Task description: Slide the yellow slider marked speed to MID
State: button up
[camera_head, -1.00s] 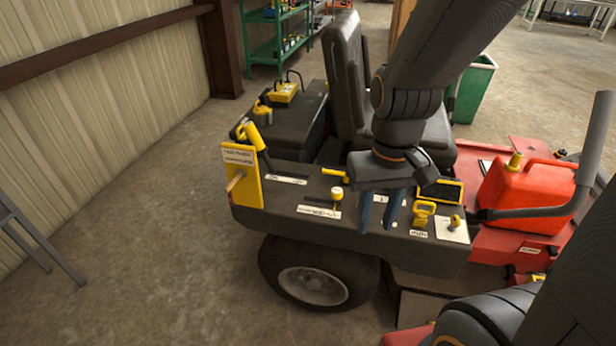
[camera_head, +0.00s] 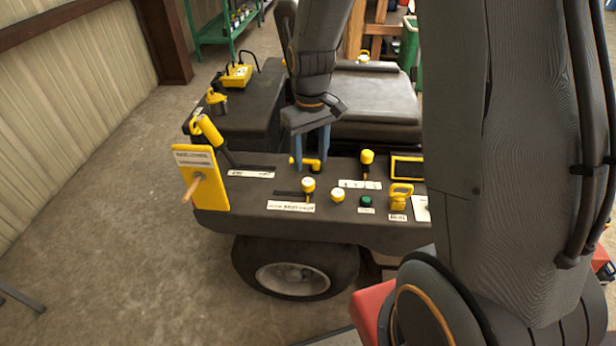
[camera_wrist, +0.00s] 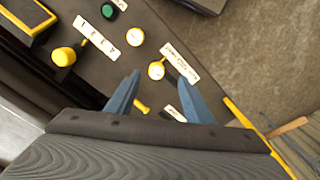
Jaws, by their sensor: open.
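A yellow knob with a pale top (camera_head: 308,187) stands at the right end of a short dark slot on the black console (camera_head: 240,218). A white label (camera_head: 291,206) lies in front of it, its print too small to read surely; this looks like the speed slider. My gripper (camera_head: 311,162) is open and empty, pointing down behind the knob, near a yellow T-shaped handle (camera_head: 305,162). In the wrist view, the knob (camera_wrist: 156,70) shows in the gap between the fingertips (camera_wrist: 158,78), apart from both fingers.
A yellow upright plate with a peg (camera_head: 201,180) and a tilted yellow-gripped lever (camera_head: 209,131) stand left.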

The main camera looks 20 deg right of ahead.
aim_at(308, 181)
jog(key=shift+w+f, duration=0.85)
jog(key=shift+w, duration=0.05)
jog(key=shift+f, duration=3.8)
grip_shut()
jog(key=shift+w, duration=0.1)
